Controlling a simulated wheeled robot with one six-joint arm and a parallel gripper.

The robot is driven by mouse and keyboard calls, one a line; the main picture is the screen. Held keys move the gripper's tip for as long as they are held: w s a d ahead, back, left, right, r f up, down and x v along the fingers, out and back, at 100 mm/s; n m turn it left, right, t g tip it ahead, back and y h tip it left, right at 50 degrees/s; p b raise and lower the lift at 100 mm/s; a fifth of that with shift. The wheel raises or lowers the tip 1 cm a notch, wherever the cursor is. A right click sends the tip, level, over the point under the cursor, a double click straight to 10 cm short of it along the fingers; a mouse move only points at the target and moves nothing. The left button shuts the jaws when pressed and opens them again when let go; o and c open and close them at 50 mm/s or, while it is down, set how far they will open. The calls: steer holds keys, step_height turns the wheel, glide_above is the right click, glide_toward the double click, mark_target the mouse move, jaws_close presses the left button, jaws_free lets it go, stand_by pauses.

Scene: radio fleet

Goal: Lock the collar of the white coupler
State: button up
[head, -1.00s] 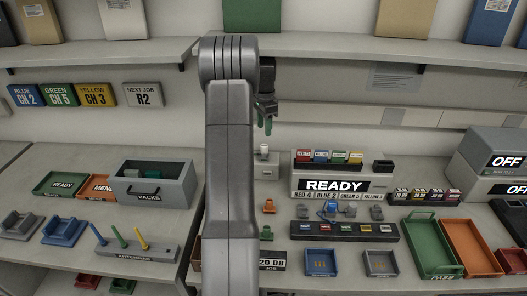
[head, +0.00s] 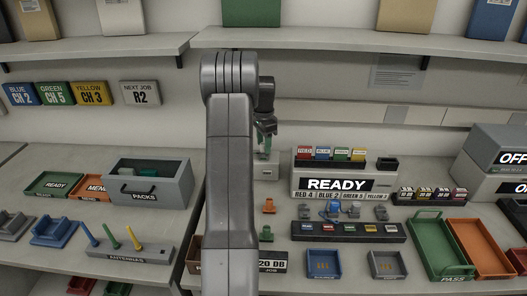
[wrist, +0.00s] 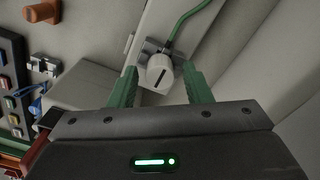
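The white coupler (wrist: 158,76) shows in the wrist view as a round white knob with a dark line across its face. It sits in a grey metal bracket (wrist: 153,46), and a green cable (wrist: 190,22) runs up from there. My gripper (wrist: 160,70) has its two green fingers apart, one on each side of the coupler, with gaps visible; I see no clear contact. In the head view my gripper (head: 265,143) is at the small light box (head: 265,170) left of the READY unit and hides most of the coupler.
The READY unit (head: 345,184) with several coloured packs on top stands close to the right. An orange knob (head: 268,206) is in front. A green tray (head: 431,247) and an orange tray (head: 478,246) lie further right.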

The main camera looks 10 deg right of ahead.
steer(key=c, duration=0.7)
steer(key=shift+c, duration=0.2)
steer(key=m+p, duration=0.1)
steer(key=m, duration=0.2)
steer(key=shift+f+m, duration=0.1)
steer(key=shift+m, duration=0.7)
steer(key=m+p, duration=0.1)
steer(key=m, duration=0.3)
steer(key=shift+m, duration=0.3)
steer(key=shift+s+f, duration=0.1)
